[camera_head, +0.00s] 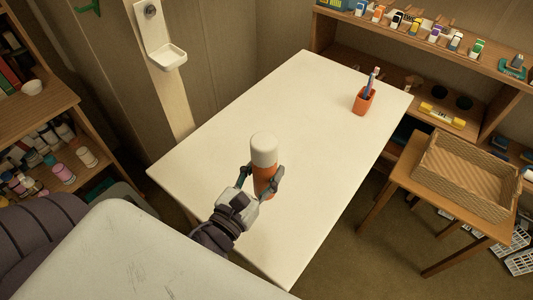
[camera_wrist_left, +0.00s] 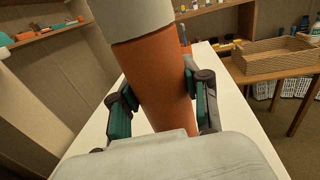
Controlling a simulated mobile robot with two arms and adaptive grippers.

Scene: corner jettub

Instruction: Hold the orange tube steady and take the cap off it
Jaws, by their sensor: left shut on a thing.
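The orange tube (camera_head: 265,178) stands upright on the white table (camera_head: 310,120), with a white cap (camera_head: 264,149) on its top. My left gripper (camera_head: 263,184) is shut on the orange tube, with one finger on each side of its body below the cap. In the left wrist view the orange tube (camera_wrist_left: 158,80) fills the space between the green-padded fingers (camera_wrist_left: 158,105). The lower part of the cap (camera_wrist_left: 130,18) shows above it, seated on the tube. The tube's base is partly hidden by the gripper. My right gripper is in neither view.
An orange pen cup (camera_head: 363,101) holding pens stands at the table's far right. A wicker basket (camera_head: 465,180) sits on a small wooden table at the right. Shelves with bottles stand at the left and the back right. The table around the tube is clear.

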